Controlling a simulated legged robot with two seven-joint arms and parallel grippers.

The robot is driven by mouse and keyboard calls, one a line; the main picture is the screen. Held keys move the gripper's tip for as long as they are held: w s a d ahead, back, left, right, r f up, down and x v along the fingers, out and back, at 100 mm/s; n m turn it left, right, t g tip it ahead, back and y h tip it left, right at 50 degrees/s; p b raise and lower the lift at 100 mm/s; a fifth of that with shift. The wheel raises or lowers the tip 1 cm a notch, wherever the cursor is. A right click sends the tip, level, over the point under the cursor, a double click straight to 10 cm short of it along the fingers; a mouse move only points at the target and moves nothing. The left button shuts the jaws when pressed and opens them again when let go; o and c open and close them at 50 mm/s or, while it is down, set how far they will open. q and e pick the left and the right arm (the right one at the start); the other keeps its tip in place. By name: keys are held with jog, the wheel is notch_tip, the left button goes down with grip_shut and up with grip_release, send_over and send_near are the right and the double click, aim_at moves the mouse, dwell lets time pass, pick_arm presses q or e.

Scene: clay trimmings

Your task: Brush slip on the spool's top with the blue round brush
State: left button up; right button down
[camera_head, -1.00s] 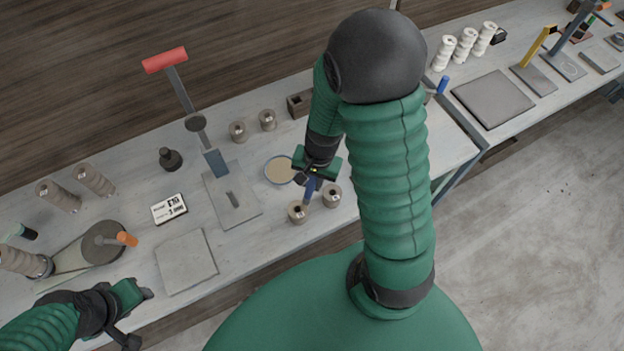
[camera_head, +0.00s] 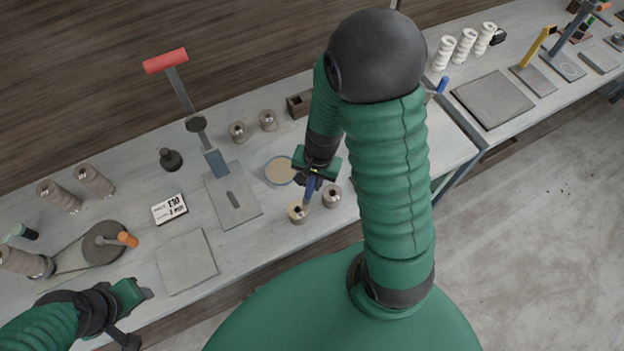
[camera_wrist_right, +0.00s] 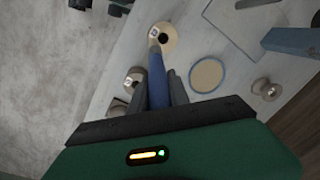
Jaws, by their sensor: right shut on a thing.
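My right gripper (camera_head: 314,183) is shut on the blue round brush (camera_head: 309,192). In the right wrist view the brush (camera_wrist_right: 156,78) points away from the fingers, its tip at the top of a clay spool (camera_wrist_right: 167,36). In the head view this spool (camera_head: 297,215) is the left one of two near the front edge; touching or just above, I cannot tell. The other spool (camera_head: 332,197) stands to its right. A round dish of tan slip (camera_head: 278,171) is just left of my right gripper. My left gripper (camera_head: 142,308) is at the lower left, its fingers unclear.
Two more spools (camera_head: 238,132) stand behind the slip dish. A press with a red handle (camera_head: 165,60), a label card (camera_head: 169,208), a grey slab (camera_head: 186,262) and a wheel with an orange knob (camera_head: 127,239) are to the left. The bench front edge is close.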

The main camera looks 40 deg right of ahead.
jog(key=shift+r+p, duration=2.85)
jog(key=shift+r, duration=0.2)
jog(key=shift+f, duration=0.1)
